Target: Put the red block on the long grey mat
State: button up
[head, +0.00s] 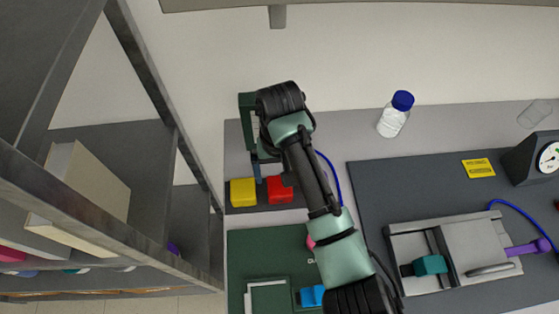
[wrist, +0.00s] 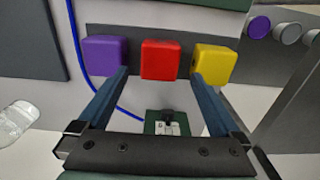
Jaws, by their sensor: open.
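The red block (head: 279,189) sits on a long dark grey strip mat (head: 236,209), right of the yellow block (head: 243,191) in the head view. In the wrist view, the red block (wrist: 160,58) stands between the purple block (wrist: 104,54) and the yellow block (wrist: 214,63), on the same strip (wrist: 150,33). My gripper (wrist: 160,74) is open and empty, its fingertips on either side of the red block in the picture. Whether they are down at block height I cannot tell. In the head view, my arm hides the purple block and part of the strip.
A shelf rack (head: 150,110) stands at the left. A bottle with a blue cap (head: 394,117) stands at the back. A dark board (head: 372,190) with a grey clamp rig (head: 400,240) lies at the right. A blue cable (head: 335,180) runs near the strip.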

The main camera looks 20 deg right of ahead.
aim_at(279, 185)
notch_tip(279, 185, up, 6)
jog(key=shift+f, duration=0.1)
dwell(0.6)
